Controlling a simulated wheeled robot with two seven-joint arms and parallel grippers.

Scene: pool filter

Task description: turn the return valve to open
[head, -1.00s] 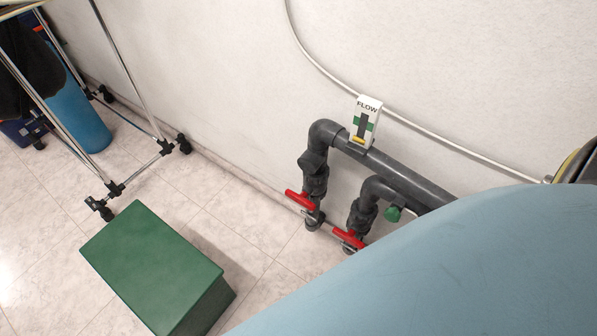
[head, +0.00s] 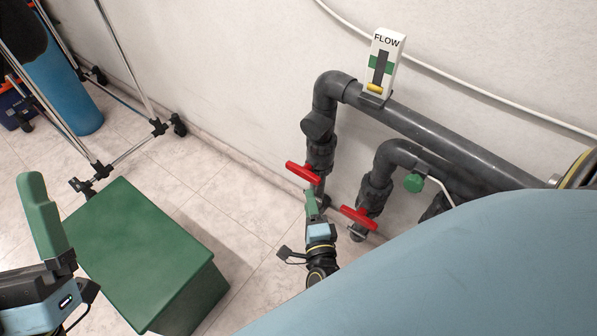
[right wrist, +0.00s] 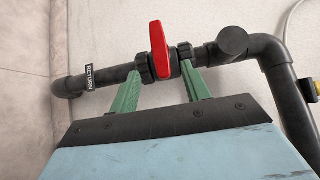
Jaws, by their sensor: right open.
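The return valve has a red handle (head: 303,172) on the left upright grey pipe, set crosswise to the pipe. In the right wrist view the red handle (right wrist: 160,50) also lies across its pipe, and a RETURN label (right wrist: 89,77) sits to its left. My right gripper (head: 313,200) is just below this handle. In the right wrist view its green fingers (right wrist: 158,78) are apart, one on each side of the handle; I cannot tell whether they touch it. My left gripper (head: 42,218) is at the lower left, with one green finger clear to see.
A second red handle (head: 360,217) is close to the right of my right gripper. A FLOW gauge (head: 388,60) on the upper pipe has its yellow marker low. A green box (head: 140,250) stands on the floor, and a metal-framed rack (head: 125,60) is behind it.

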